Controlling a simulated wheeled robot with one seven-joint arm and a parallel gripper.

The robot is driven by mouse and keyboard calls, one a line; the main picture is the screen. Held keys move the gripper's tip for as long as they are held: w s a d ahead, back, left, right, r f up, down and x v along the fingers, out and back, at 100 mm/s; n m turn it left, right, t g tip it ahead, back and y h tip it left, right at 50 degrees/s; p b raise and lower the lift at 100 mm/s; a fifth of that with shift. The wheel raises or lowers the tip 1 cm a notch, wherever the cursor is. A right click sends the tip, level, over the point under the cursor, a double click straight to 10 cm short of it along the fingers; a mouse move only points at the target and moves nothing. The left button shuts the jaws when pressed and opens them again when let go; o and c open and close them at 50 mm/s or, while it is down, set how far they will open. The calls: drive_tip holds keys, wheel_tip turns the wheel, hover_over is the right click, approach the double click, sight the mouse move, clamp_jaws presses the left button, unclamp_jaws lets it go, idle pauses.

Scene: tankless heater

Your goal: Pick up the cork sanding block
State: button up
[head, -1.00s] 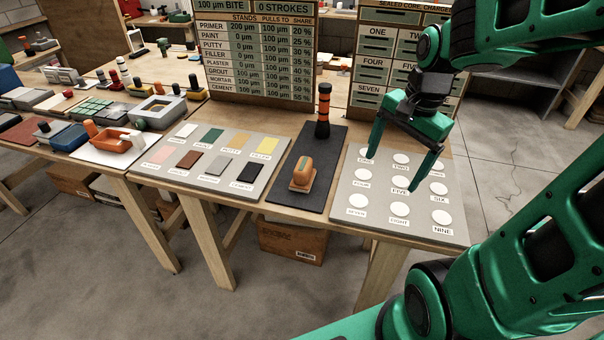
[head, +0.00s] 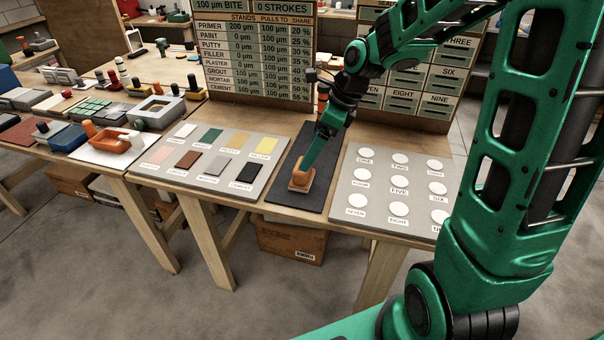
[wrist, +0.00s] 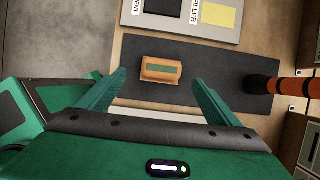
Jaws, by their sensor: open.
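The cork sanding block (head: 301,178) is an orange-brown block on the dark mat (head: 283,196) on the workbench. In the wrist view the block (wrist: 152,69) shows a green strip on its top and lies ahead of the fingertips, roughly between their lines. My gripper (wrist: 157,76) is open and empty, with one green finger to each side of the block's line. In the head view my gripper (head: 307,161) is over the mat close to the block and hides part of it. I cannot tell whether a finger touches it.
A grey board of coloured sample tiles (head: 252,191) lies to the left. A board of white discs (head: 378,218) lies to the right. Chart boards (head: 259,52) stand at the back.

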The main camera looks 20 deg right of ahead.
drive_tip(key=x, duration=0.8)
drive_tip(key=shift+w, duration=0.15)
drive_tip(key=shift+d, duration=0.1)
drive_tip(key=c, duration=1.4)
